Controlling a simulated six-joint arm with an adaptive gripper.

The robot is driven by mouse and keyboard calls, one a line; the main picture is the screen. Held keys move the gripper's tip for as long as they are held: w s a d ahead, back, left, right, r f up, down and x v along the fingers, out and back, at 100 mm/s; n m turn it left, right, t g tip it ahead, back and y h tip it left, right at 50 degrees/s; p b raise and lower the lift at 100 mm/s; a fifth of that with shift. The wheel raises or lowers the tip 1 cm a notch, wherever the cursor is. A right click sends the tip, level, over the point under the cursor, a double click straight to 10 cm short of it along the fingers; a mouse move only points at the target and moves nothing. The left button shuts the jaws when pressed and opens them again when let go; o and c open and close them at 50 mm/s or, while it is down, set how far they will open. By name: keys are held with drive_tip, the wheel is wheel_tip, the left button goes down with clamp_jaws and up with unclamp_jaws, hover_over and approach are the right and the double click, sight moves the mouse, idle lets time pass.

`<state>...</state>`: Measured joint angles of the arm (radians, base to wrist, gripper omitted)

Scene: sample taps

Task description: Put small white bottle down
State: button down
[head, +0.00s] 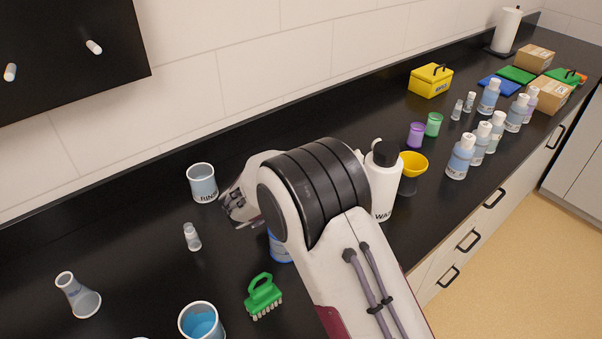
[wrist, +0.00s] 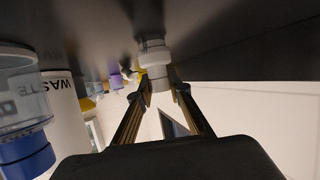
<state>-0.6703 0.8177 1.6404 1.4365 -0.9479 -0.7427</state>
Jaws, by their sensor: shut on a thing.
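In the wrist view, which looks upside down, my gripper (wrist: 160,82) is shut on the small white bottle (wrist: 153,56). The bottle is at the fingertips, with its narrower end between them and its wider end toward the dark counter (wrist: 225,40). It looks upright. I cannot tell whether its base touches the counter or hangs just above it. In the head view part of my gripper (head: 238,208) shows beside the rinse beaker. My own arm hides the fingertips and the held bottle there.
A similar small bottle (head: 192,237) stands left of my gripper. The rinse beaker (head: 203,183) is behind it. A green brush (head: 263,296), a beaker of blue liquid (head: 201,322) and a flask (head: 79,297) stand in front. The waste bottle (head: 382,190) and yellow funnel (head: 413,163) are to the right.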

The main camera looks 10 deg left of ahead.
drive_tip(key=shift+f, duration=0.25)
drive_tip(key=shift+f, duration=0.1)
drive_tip(key=c, duration=1.9)
unclamp_jaws()
drive_tip(key=shift+s, duration=0.1)
drive_tip(key=shift+v, duration=0.8)
drive_tip(key=v, duration=1)
drive_tip(key=shift+s+a, duration=0.1)
